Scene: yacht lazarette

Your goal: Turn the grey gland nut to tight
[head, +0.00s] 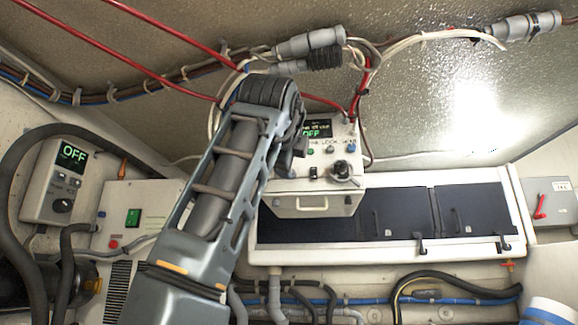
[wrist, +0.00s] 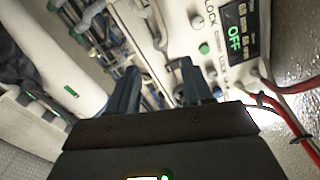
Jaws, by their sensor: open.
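My gripper (wrist: 158,82) shows in the wrist view with its two dark fingers apart and nothing seen between them. It is close to the front of a white control box, which has green-lit OFF letters, a green button and small knobs. In the head view this control box (head: 318,185) sits right of my arm, which hides part of its left side. A dark round knob (head: 345,170) is on its lower right. Grey cylindrical cable fittings (head: 312,42) hang on the cables above my arm. I cannot tell which part is the grey gland nut, or whether it is hidden.
A second grey cable fitting (head: 527,25) is at the upper right. Red cables run near the control box. A white-framed dark panel (head: 385,215) with latches lies to the right. Another OFF unit (head: 57,180) and a thick black hose are at the left.

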